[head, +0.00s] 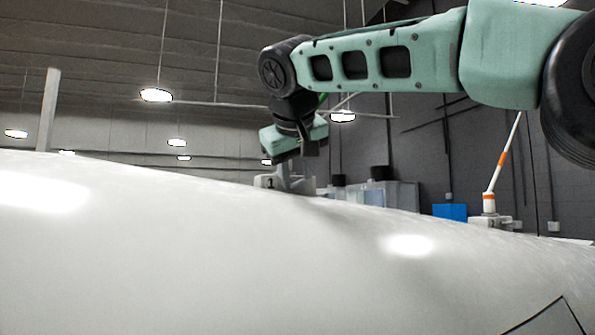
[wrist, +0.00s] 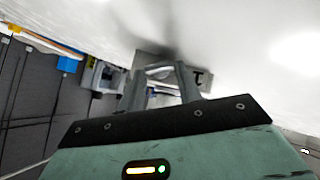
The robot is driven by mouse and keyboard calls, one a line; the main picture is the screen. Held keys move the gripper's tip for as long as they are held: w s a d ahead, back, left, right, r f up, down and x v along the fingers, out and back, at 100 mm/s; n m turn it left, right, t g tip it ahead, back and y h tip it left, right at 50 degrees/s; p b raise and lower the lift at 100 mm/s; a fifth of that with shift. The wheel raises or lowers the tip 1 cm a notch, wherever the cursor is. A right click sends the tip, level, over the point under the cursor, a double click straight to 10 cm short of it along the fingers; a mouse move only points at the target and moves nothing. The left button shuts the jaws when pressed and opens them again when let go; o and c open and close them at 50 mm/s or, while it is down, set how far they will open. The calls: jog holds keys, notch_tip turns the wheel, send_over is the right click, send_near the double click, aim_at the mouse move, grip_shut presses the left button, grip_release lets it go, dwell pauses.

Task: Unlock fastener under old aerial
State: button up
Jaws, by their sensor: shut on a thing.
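A grey block marked with a dark "1" (head: 267,182) sits on the white curved surface; it also shows in the wrist view (wrist: 201,78). My gripper (head: 291,181) reaches down to it. In the wrist view, the two grey fingers of my gripper (wrist: 160,72) are on either side of a small pale part of the block and are shut on it. The fingers hide much of this part, so its exact shape is unclear. A white aerial with orange bands (head: 498,165) leans to the right of my gripper, standing on a pale mount (head: 497,221). My gripper is apart from that mount.
The smooth white surface (head: 170,245) fills the foreground and is mostly clear. A grey post (head: 48,110) rises at the far left. A blue box (head: 450,212) and pale cabinets (head: 385,194) stand behind the surface. Lamps hang above.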

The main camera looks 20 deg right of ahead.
jog(key=o, duration=1)
jog(key=shift+s+r, duration=0.1)
jog(key=v, duration=1.7)
jog(key=shift+s, duration=0.1)
